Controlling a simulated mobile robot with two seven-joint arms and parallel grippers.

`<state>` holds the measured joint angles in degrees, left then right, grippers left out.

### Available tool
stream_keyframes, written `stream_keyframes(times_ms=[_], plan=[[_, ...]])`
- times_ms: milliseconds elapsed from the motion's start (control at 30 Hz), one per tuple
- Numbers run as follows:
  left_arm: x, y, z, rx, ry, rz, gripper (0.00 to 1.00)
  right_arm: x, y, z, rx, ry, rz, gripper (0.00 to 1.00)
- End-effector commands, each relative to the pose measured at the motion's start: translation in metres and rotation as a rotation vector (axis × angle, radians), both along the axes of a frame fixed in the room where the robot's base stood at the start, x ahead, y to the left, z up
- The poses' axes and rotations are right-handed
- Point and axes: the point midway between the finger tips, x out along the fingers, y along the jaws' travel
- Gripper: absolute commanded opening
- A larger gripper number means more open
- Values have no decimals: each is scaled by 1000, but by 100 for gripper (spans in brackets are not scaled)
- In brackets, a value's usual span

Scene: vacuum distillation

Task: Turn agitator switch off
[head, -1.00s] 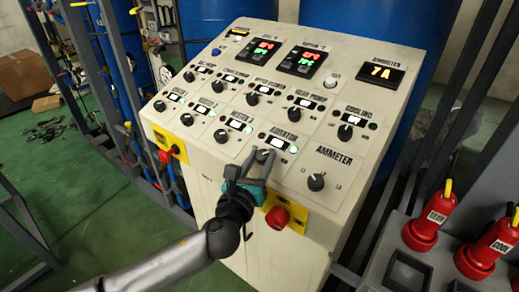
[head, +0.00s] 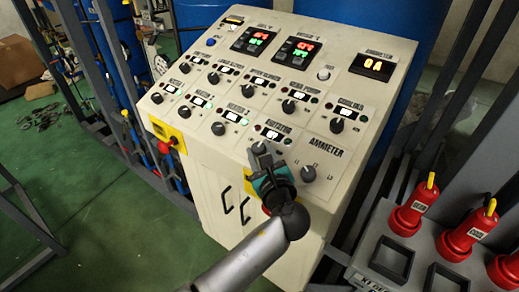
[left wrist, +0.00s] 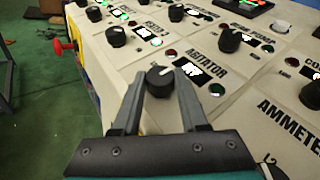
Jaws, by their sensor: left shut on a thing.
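The agitator switch is a black round knob (left wrist: 160,80) with a white mark, under the AGITATOR label (left wrist: 222,58) on the slanted panel. In the left wrist view, my left gripper (left wrist: 160,92) has one finger on each side of the knob and is shut on it. In the head view, my left gripper (head: 262,155) comes from below and mostly hides the knob. The red lamp (left wrist: 171,52) and green lamp (left wrist: 217,90) beside the agitator display (left wrist: 190,69) both look dim. My right gripper is not in view.
The ammeter knob (head: 308,174) sits close right of my gripper. The ammeter display (head: 374,65) reads about 0A. Other black knobs, such as the cooling one (head: 337,126), fill the panel. A red button (head: 166,147) is at the left front. Red-handled tools (head: 412,208) stand at the right.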

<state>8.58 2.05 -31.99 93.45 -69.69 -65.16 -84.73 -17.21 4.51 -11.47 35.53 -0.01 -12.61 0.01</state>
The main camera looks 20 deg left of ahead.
Motion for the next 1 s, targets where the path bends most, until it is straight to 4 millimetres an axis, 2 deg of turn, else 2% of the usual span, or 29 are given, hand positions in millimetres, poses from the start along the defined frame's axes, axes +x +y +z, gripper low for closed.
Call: stream_keyframes(times_ms=[433, 467, 500, 700, 1000], plan=[[1, 0, 2, -4, -4, 9, 0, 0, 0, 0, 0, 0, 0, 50], [1, 0, 2, -4, -4, 9, 45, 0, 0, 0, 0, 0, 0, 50], [1, 0, 2, -4, -4, 9, 50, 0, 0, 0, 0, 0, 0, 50], [1, 0, 1, -3, -2, 8, 72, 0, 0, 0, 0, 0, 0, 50], [1, 1, 1, -2, 0, 7, 73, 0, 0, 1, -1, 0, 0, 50]])
